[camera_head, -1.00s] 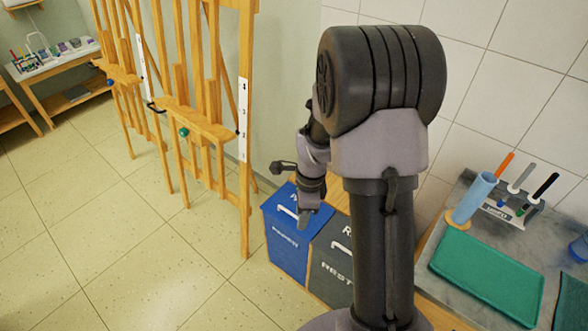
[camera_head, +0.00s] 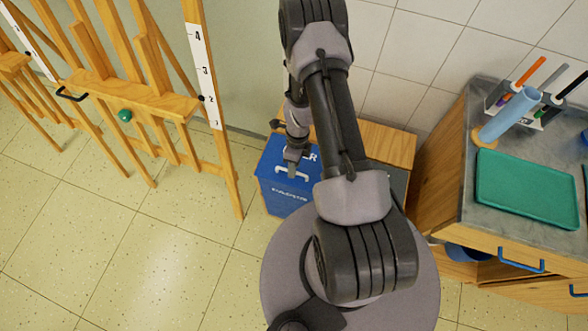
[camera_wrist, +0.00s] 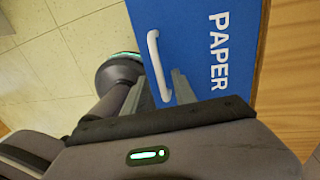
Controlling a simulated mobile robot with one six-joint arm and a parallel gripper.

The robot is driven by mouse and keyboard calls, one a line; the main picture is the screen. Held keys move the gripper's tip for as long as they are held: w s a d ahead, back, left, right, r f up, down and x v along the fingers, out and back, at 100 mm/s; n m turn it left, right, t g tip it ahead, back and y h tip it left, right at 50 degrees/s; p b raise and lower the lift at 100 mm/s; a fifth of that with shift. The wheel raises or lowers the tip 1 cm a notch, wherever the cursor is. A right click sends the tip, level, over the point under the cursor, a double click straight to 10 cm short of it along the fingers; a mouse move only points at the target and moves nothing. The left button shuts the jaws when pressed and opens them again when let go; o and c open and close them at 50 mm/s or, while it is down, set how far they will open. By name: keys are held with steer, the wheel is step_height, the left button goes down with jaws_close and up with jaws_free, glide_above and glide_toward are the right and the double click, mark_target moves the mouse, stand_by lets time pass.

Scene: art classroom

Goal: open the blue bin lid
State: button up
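The blue bin (camera_head: 281,196) stands on the floor by the wall, with its blue lid (camera_head: 271,159) shut. The lid has a white bar handle (camera_head: 292,174). In the wrist view the blue lid (camera_wrist: 190,35) fills the top middle, with the word PAPER and the white handle (camera_wrist: 155,55). My gripper (camera_head: 294,166) points down over the lid at the handle. In the wrist view my gripper (camera_wrist: 159,78) is open, one finger on each side of the handle's near end. I cannot tell whether the fingers touch the handle or lid.
A dark bin (camera_head: 392,178) stands right of the blue bin, mostly hidden by my arm. A wooden easel (camera_head: 215,120) stands close on the left. A counter (camera_head: 470,200) with a green tray (camera_head: 525,186) is at right. Floor (camera_head: 130,250) at front left is clear.

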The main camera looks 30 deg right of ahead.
steer(key=shift+a+f, duration=0.1)
steer(key=shift+f, duration=0.2)
jaws_close()
stand_by(1.3)
